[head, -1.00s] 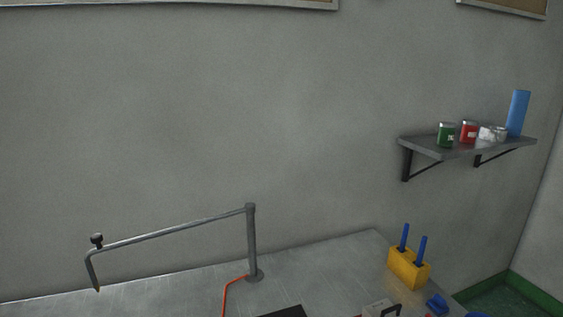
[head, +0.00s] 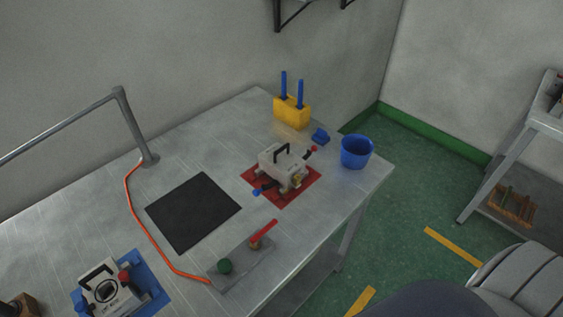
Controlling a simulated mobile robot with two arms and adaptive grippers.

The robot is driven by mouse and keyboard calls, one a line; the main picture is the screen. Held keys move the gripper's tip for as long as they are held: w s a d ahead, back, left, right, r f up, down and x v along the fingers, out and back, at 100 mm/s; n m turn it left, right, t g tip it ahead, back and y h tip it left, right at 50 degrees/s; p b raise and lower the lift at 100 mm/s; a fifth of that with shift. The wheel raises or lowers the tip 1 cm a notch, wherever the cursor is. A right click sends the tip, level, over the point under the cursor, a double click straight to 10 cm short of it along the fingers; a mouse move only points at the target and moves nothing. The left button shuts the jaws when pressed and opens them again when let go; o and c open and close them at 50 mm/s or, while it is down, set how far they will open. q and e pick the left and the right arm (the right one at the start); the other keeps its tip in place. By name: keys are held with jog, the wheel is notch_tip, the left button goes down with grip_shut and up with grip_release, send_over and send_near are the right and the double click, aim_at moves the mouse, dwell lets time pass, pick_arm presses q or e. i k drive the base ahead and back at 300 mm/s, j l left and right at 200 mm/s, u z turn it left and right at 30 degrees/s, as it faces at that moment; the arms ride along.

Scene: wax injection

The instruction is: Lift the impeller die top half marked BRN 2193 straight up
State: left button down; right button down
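Two grey dies with black top handles stand on the metal bench. One die (head: 283,163) sits on a red mat (head: 300,193) near the right end, with red and blue clamp handles at its sides; its halves look closed. The other die (head: 112,298) sits on a blue mat (head: 154,288) at the lower left, with a red knob and dark lettering on its face, partly cut off by the frame edge. The lettering is too small to read, so I cannot tell which is BRN 2193. Neither of my grippers is in view.
A black mat (head: 193,211) lies mid-bench beside an orange hose (head: 140,220). A control plate (head: 238,270) with a green button and red lever is in front.

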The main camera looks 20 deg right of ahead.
aim_at(278, 160)
jog(key=k+l+u, duration=0.1)
jog(key=l+u, duration=0.2)
jog(key=l, duration=0.15)
jog(key=k+l+u, duration=0.25)
jog(key=l, duration=0.2)
jog(key=k+l+u, duration=0.15)
jog(key=l+u, duration=0.15)
jog(key=k+l+u, duration=0.25)
jog(key=l, duration=0.2)
